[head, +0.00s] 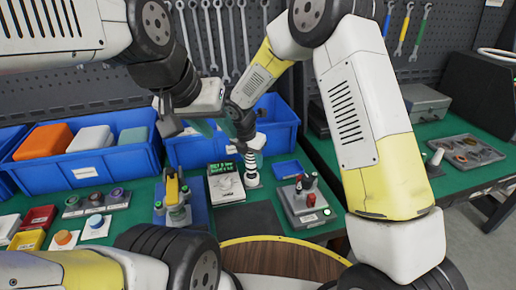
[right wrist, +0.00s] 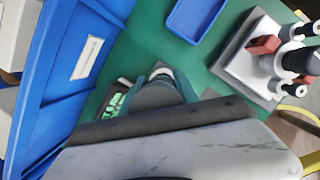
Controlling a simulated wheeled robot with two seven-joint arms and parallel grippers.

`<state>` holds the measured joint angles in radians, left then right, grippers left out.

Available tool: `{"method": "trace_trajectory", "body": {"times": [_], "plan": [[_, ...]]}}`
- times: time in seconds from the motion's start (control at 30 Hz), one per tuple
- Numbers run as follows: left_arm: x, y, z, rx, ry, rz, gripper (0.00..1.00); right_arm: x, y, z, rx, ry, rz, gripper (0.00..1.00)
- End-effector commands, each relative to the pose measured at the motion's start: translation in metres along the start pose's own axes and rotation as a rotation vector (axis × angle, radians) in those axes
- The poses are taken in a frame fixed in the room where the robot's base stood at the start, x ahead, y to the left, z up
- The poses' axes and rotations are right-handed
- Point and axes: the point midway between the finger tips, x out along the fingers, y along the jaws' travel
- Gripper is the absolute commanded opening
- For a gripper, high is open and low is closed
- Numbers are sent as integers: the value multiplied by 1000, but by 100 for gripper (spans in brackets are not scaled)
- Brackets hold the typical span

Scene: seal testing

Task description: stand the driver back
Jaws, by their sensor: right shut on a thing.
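What I take to be the driver (head: 251,167) is an upright, slim thing with dark and pale bands. It stands between the green-display device and the small blue tray in the head view, its lower end at a pale round foot. My right gripper (head: 250,142) is shut on its upper part. The right wrist view shows a grey rounded part (right wrist: 157,96) close to the fingers; most of the held thing is hidden there. My left gripper (head: 203,127) hangs just left of the right one, higher up; its jaw gap is unclear.
The green-display device (head: 225,185) stands close left of the driver. A small blue tray (head: 288,170) and a grey block with red and black parts (head: 304,203) are to the right. Blue bins (head: 88,166) line the back. A yellow-topped tool (head: 174,190) stands left.

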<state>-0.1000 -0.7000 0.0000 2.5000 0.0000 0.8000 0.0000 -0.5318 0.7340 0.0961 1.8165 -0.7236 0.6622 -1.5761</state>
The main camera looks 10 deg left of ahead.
Motion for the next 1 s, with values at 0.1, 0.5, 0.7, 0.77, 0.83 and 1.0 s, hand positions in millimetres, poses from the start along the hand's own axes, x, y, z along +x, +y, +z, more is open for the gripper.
{"method": "trace_trajectory", "body": {"times": [0.1,0.5,0.7,0.77,0.83,1.0], "plan": [[0,0,0,0,0,0,36,1,1,0,1,-1,2,0],[0,0,0,0,0,0,36,2,1,0,1,-1,3,0],[0,0,0,0,0,0,36,3,1,0,1,-1,2,62],[0,0,0,0,0,0,36,3,0,0,1,-1,1,62],[0,0,0,0,0,0,36,3,0,-1,1,0,1,62],[0,0,0,0,0,0,36,2,0,-1,0,1,0,62]]}}
